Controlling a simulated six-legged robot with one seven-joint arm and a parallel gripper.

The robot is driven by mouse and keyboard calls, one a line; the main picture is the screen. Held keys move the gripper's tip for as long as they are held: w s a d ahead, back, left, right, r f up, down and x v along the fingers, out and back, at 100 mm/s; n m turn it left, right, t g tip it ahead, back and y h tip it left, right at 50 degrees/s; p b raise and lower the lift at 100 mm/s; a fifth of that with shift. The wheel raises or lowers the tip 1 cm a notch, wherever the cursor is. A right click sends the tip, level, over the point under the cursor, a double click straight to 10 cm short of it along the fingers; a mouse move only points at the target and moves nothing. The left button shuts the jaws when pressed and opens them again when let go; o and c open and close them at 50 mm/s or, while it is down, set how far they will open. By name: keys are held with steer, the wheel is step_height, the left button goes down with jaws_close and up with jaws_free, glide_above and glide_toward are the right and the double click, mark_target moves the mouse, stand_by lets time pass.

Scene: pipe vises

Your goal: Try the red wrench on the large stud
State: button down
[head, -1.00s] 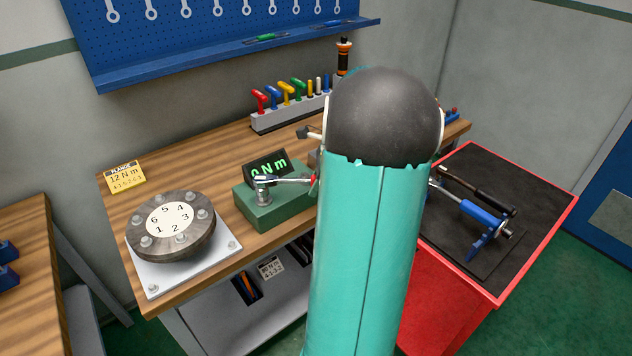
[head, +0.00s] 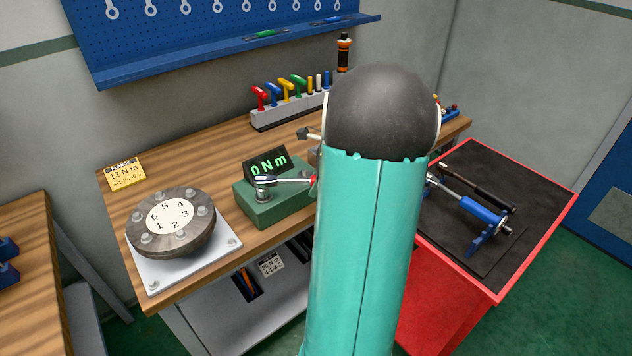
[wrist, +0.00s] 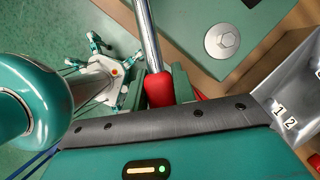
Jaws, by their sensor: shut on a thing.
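The red wrench has a silver shaft and head (head: 264,181) and a red grip. In the head view its head is over the upright metal post (head: 262,196) on the green tester block (head: 285,208); I cannot tell whether it is seated. In the wrist view my gripper (wrist: 158,90) is shut on the red grip (wrist: 158,84), and the shaft runs up out of frame. A large hex stud (wrist: 228,40) on a round grey base shows on a green surface right of the shaft.
The tester display (head: 267,165) reads 0 Nm. The numbered flange (head: 171,219) stands on a white plate to the left. A rack of coloured tools (head: 290,105) is behind. A red-edged cart (head: 500,280) with a blue-handled tool (head: 480,208) is at right.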

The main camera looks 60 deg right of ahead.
steer(key=shift+f, duration=0.6)
stand_by(0.5)
steer(key=shift+a, duration=0.1)
